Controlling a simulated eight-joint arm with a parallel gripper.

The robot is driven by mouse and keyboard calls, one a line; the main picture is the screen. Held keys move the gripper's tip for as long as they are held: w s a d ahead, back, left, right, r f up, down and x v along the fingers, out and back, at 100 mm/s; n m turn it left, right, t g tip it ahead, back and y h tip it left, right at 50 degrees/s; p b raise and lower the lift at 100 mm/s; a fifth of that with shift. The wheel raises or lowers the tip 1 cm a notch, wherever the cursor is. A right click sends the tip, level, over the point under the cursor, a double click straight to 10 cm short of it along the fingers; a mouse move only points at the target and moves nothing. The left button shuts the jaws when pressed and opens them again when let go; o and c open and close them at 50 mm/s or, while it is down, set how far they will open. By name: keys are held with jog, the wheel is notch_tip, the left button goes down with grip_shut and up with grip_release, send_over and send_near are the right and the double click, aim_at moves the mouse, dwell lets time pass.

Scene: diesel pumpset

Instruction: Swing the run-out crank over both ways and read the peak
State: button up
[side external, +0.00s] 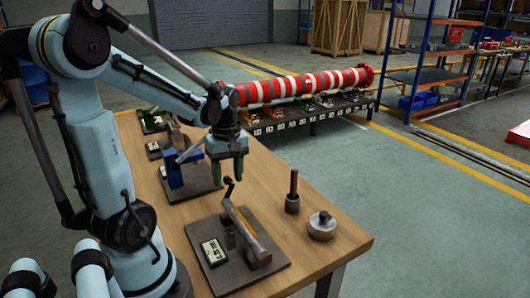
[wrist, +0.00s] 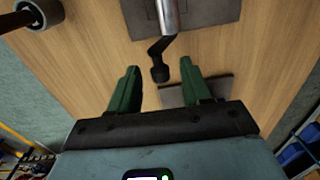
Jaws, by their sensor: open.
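The run-out crank (side external: 228,188) is a dark bent arm with a knob, on the end of a grey shaft (side external: 252,232). The shaft lies over a dark base plate (side external: 285,262) on the wooden table. A small readout (side external: 213,251) with a light face stands on the plate; its figures are too small to read. My gripper (side external: 228,180) is open above the crank end, green fingers pointing down. In the wrist view the crank knob (wrist: 160,74) appears between the open fingers (wrist: 159,67), with a visible gap on both sides. I cannot tell its depth below the fingertips.
A blue fixture (side external: 182,168) on another plate stands close behind my gripper. A dark upright handle piece (side external: 292,192) and a round metal weight (side external: 322,226) stand to the right on the table (side external: 340,245). A red-and-white striped shaft (side external: 300,87) lies on a rack beyond.

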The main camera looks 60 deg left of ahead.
grip_shut()
jog(key=shift+w, duration=0.15)
jog(key=shift+w+f+g, duration=0.35)
jog(key=shift+w+g, duration=0.15)
jog(key=shift+g, duration=0.65)
jog(key=shift+w+f+g, duration=0.3)
jog(key=shift+w+g, duration=0.15)
jog(key=shift+g, duration=0.7)
